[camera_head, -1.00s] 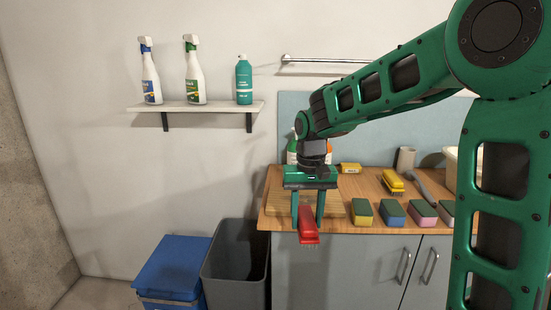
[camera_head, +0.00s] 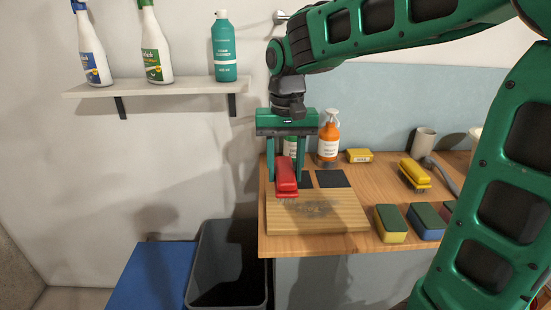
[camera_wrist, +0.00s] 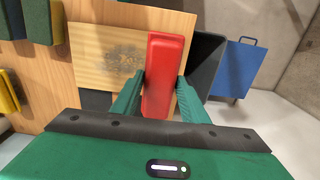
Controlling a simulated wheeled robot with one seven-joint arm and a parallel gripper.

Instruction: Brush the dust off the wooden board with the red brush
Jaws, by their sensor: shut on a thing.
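The red brush (camera_head: 287,176) is held between the fingers of my gripper (camera_head: 287,172), bristles down. It is over the back left part of the wooden board (camera_head: 335,222); I cannot tell whether the bristles touch the wood. Grey dust (camera_head: 316,209) lies in a patch at the middle of the board. In the wrist view the red brush (camera_wrist: 163,75) sits between both fingers, along one end of the board (camera_wrist: 92,45), and the dust patch (camera_wrist: 122,60) is beside it.
A yellow brush (camera_head: 415,174) and several sponges (camera_head: 391,223) lie on the worktop to the right. A shelf (camera_head: 160,88) with bottles hangs above left.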

